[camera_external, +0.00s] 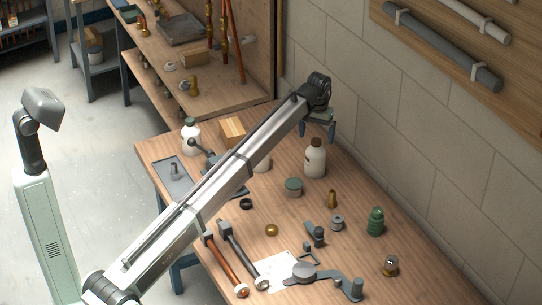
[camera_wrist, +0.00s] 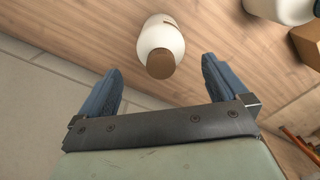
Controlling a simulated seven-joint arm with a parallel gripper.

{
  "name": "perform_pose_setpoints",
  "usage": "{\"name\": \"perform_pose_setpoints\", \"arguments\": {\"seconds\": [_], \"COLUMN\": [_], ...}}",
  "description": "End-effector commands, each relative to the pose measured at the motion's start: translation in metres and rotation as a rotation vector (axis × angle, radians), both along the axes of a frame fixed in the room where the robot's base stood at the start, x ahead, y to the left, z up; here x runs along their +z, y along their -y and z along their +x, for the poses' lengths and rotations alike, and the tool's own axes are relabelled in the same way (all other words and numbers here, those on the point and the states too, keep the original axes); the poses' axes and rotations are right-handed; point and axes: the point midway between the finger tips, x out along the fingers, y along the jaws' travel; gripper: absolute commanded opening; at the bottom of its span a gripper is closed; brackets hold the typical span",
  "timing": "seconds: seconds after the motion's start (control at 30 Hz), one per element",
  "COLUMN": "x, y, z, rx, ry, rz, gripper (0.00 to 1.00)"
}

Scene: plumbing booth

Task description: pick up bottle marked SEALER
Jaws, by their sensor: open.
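A white bottle with a brown cap (camera_external: 315,162) stands upright on the wooden bench, below my gripper (camera_external: 317,130) in the external view. In the wrist view the same bottle (camera_wrist: 159,33) shows from above, cap towards me, ahead of and between the lines of the two blue fingers (camera_wrist: 160,66). My gripper is open and empty, apart from the bottle. A second white bottle (camera_external: 191,138) stands at the bench's far left. Another white container (camera_external: 262,161) is partly hidden behind my arm. No label is readable, so I cannot tell which is marked SEALER.
A green-lidded jar (camera_external: 293,187) and a brass fitting (camera_external: 332,198) stand near the bottle. A wooden block (camera_external: 232,130) is left of the bottle. The block wall (camera_external: 370,125) runs close along the right.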

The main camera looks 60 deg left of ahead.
Motion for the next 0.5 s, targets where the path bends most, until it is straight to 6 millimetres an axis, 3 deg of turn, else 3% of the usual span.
{"name": "perform_pose_setpoints", "arguments": {"seconds": [0.5], "x": [-0.045], "y": [-0.001], "z": [-0.001], "rx": [0.000], "ry": [-0.001], "rz": [-0.001], "gripper": [1.00]}}
